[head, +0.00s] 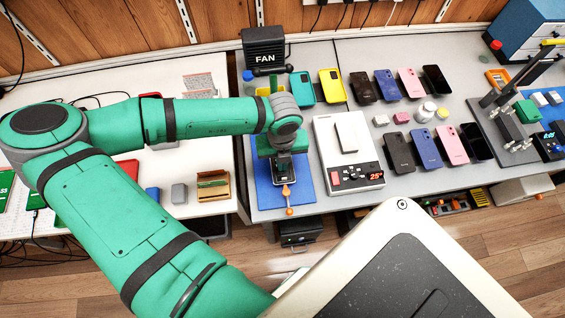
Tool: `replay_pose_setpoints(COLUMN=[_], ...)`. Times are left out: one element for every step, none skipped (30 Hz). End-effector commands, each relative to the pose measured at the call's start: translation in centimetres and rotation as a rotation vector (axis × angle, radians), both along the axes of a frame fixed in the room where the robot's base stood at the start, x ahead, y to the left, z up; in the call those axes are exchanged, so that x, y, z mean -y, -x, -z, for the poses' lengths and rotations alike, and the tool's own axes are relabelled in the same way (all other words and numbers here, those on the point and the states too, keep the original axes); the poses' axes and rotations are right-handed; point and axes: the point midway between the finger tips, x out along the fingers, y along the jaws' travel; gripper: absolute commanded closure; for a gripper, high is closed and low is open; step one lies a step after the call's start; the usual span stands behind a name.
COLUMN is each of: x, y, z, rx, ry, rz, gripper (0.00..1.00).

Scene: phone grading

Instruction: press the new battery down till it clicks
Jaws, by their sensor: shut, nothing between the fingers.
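My green arm reaches across the left bench to a blue mat (264,197) on the grey bench. My gripper (283,157) points down at the mat, its fingers shut and empty. Below it lies a dark phone-like unit (283,174), with an orange-handled tool (288,198) at its near side. The gripper and wrist cover the far part of this unit. I cannot make out the new battery, nor tell whether the fingertips touch anything.
Right of the mat stands a white heating station (364,177) with a pale slab (346,137) on top. Several phones in rows lie farther right, beside a clamp stand (505,125). A black FAN box (263,48) stands behind. A cardboard box (213,186) sits on the left bench.

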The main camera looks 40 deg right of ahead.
Motion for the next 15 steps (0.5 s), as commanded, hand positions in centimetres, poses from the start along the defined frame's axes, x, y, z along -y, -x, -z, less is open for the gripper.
replay_pose_setpoints(x=[0.0,0.0,0.1,0.1,0.1,0.1,0.1,0.1,0.1,0.1,0.1,0.1,0.1,0.1,0.1], y=[0.0,0.0,0.0,0.0,0.0,0.0,0.0,0.0,0.0,0.0,0.0,0.0,0.0,0.0,0.0], z=[-0.4,-0.6,-0.9,-1.1,-1.3,-1.5,-1.7,-1.9,-2.2,-2.4,-2.6,-2.9,-3.1,-3.3,-3.6], rx=[0.001,0.000,0.000,0.001,0.001,0.001,0.001,0.001,0.000,-0.001,0.000,0.001,0.001,0.001,0.001], ry=[0.001,0.000,0.000,0.001,0.001,0.001,0.000,0.001,0.000,0.001,0.001,0.001,0.001,0.000,0.000], rz=[0.000,0.000,0.001,0.001,0.002,0.002,0.002,0.002,0.002,0.001,0.001,0.001,0.001,0.001,0.001], gripper=[1.00,1.00,1.00,1.00,1.00,1.00,1.00,1.00,1.00,1.00,1.00,1.00,1.00,1.00,1.00])
